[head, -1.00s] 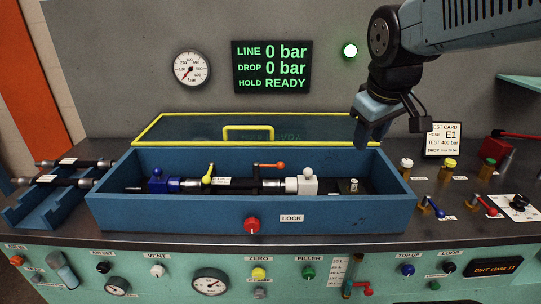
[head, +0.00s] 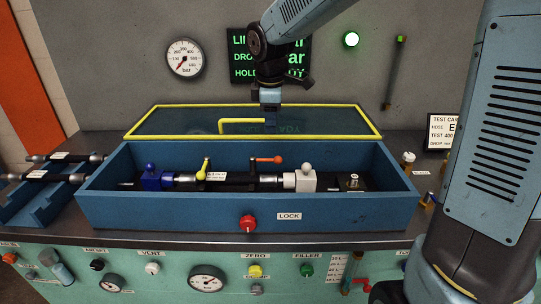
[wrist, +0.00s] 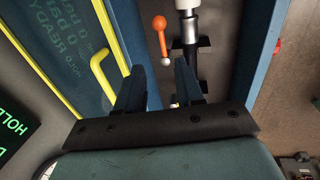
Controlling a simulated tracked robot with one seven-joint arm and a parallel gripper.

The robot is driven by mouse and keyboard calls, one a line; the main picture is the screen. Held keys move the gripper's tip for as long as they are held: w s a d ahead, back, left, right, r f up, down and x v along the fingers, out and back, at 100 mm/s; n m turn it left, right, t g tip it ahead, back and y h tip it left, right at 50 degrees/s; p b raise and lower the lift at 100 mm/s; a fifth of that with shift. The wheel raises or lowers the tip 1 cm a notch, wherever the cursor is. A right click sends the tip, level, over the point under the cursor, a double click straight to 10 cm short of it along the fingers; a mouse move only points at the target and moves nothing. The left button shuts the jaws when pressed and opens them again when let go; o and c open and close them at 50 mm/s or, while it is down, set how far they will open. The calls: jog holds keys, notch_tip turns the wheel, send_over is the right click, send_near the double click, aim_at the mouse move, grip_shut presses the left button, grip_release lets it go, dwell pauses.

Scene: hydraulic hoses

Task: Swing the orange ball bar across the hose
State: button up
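The orange ball bar (head: 266,160) is a short orange lever with an orange ball at its right end, just above the hose in the open blue box. It lies roughly along the hose (head: 240,179). In the wrist view the orange ball bar (wrist: 162,40) has a pale ball at its near end, in front of my fingers. My gripper (head: 270,120) hangs above and behind the bar, in front of the raised lid. In the wrist view my gripper (wrist: 158,85) is open, its two dark fingers apart with nothing held between them.
The yellow-framed clear lid (head: 160,122) stands raised behind the box, its yellow handle (head: 232,122) close to my gripper. A yellow lever (head: 205,168) and white block (head: 301,181) sit along the hose. The box's front wall (head: 180,213) carries a red knob (head: 247,223).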

aim_at(270, 160)
jog(key=f, duration=0.4)
jog(key=w+f, duration=0.1)
jog(key=f, duration=0.3)
jog(key=w+f, duration=0.1)
jog(key=f, duration=0.4)
jog(key=shift+w+a, duration=0.1)
jog(key=shift+w, duration=0.05)
jog(key=shift+c, duration=0.4)
grip_shut()
jog(key=shift+f, duration=0.1)
